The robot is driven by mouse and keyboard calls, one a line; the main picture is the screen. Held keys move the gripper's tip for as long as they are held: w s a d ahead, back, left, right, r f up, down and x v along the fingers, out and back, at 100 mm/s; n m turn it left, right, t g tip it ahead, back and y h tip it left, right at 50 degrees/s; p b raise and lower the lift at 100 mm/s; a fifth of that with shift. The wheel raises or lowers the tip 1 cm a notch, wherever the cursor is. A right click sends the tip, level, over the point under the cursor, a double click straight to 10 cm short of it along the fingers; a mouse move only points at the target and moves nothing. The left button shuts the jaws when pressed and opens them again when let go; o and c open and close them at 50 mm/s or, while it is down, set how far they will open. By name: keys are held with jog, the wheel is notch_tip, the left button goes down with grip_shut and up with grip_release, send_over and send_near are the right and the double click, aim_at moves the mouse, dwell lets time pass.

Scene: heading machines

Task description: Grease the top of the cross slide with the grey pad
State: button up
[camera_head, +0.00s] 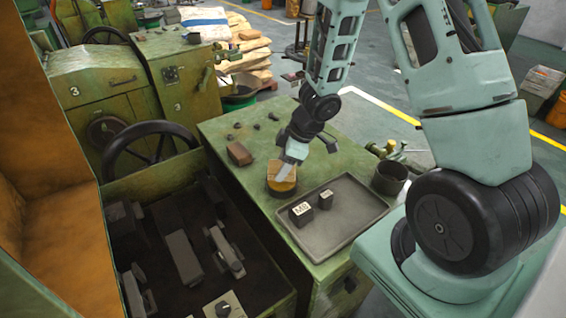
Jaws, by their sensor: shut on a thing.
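The fingertips are small and partly hidden. The open, dark machine bed at lower left holds several grey and black slide blocks (183,257). I cannot tell for sure which of them is the cross slide.
A grey tray (352,222) with two labelled dark blocks lies in front of the tin. A brown block (239,153) stands left of it, a dark cup (390,178) and brass fitting at right. A black handwheel (150,150) and orange-brown panel (45,150) flank the bed.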

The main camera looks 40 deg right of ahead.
aim_at(274, 167)
jog(key=shift+r+p, duration=2.3)
jog(key=shift+a+f, duration=0.1)
